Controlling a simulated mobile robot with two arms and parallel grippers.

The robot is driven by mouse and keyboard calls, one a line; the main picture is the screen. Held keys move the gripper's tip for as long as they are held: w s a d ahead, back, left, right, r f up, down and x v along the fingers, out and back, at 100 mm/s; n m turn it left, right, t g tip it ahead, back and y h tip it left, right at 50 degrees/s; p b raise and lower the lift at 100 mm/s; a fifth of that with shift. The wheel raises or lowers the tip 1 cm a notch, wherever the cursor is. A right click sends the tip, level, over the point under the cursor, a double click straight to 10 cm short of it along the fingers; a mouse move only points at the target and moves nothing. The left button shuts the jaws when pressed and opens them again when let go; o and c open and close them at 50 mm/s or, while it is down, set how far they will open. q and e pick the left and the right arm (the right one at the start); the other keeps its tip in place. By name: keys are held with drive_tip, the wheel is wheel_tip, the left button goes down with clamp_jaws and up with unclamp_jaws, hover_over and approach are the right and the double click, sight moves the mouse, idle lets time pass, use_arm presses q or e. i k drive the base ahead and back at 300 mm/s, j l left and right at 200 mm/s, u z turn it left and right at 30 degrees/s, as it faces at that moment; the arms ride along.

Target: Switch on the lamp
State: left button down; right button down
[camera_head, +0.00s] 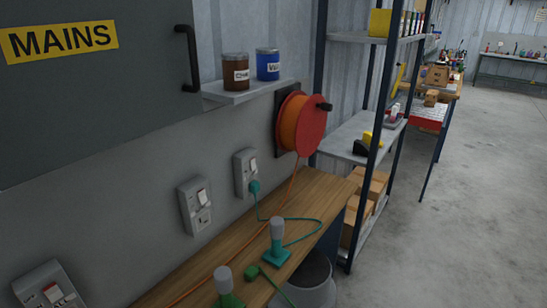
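A teal lamp-like object (277,244) with a grey top stands upright on the wooden bench. A similar green one (226,284) stands nearer, at the bottom edge. A teal plug (254,187) sits in the far wall socket (244,165), and a teal cord runs from it over the bench. The nearer wall socket (191,208) has a white rocker switch and no plug in it. A green plug (251,272) lies loose on the bench. A switch box (48,292) with red and white rockers is at bottom left. Neither gripper is in view.
An orange cable reel (303,125) hangs on the wall, its orange cable running along the bench (306,188). A grey cabinet door (90,120) labelled MAINS fills the upper left. A small shelf (247,92) holds two tins. Metal shelving (377,130) stands beyond; the floor at right is clear.

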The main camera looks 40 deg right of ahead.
sight(252, 162)
drive_tip(key=i+l, duration=0.1)
drive_tip(key=l, duration=0.25)
drive_tip(key=i+l, duration=0.1)
drive_tip(key=l, duration=0.25)
drive_tip(key=i+l, duration=0.1)
drive_tip(key=l, duration=0.25)
drive_tip(key=i+l, duration=0.15)
drive_tip(key=l, duration=0.2)
